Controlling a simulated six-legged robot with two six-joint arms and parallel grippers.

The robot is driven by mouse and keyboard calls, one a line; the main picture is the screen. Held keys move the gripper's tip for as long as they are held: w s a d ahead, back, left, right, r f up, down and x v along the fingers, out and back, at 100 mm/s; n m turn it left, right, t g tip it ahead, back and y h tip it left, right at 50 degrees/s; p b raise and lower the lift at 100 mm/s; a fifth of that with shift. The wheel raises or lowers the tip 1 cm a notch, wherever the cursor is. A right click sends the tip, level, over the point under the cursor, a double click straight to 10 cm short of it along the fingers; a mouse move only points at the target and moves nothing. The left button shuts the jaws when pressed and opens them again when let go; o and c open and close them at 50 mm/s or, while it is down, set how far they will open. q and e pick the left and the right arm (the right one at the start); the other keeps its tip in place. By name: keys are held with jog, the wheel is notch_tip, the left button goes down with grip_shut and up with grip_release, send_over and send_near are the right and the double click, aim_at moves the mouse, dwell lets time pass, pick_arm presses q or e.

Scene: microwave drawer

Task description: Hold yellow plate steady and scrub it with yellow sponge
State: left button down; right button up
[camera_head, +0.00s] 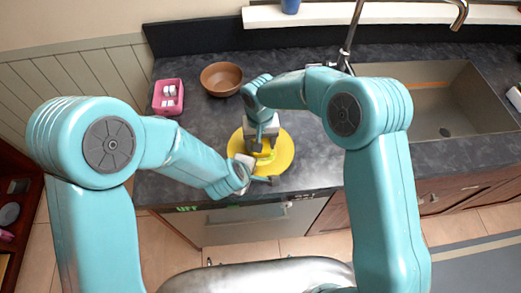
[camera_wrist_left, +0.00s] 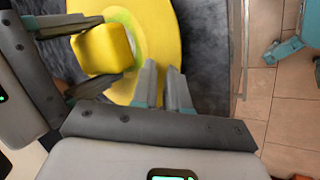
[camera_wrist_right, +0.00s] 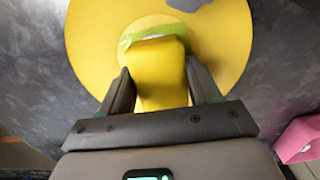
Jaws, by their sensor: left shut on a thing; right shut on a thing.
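The yellow plate (camera_head: 283,157) lies on the dark counter near its front edge; it also shows in the left wrist view (camera_wrist_left: 165,35) and the right wrist view (camera_wrist_right: 90,40). My left gripper (camera_head: 262,178) is shut on the plate's front rim, its fingers (camera_wrist_left: 164,78) close together there. The yellow sponge (camera_wrist_right: 160,75), with a green underside, is on the plate near its middle. My right gripper (camera_wrist_right: 160,88) is shut on the sponge from both sides. In the left wrist view the sponge (camera_wrist_left: 102,50) sits between the right fingers. The head view partly hides the sponge behind my right gripper (camera_head: 264,143).
A brown bowl (camera_head: 222,79) and a pink container (camera_head: 168,97) with white items stand at the back left of the counter. A sink (camera_head: 440,95) with a faucet (camera_head: 350,35) is to the right. The counter's front edge is close to the plate.

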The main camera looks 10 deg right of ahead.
jog(key=shift+r, duration=2.95)
jog(key=d, duration=0.9)
jog(key=a, duration=0.6)
jog(key=s+a, duration=0.1)
jog(key=a, duration=0.2)
jog(key=shift+f, duration=2.6)
jog(key=shift+f, duration=0.6)
jog(key=shift+w, duration=0.1)
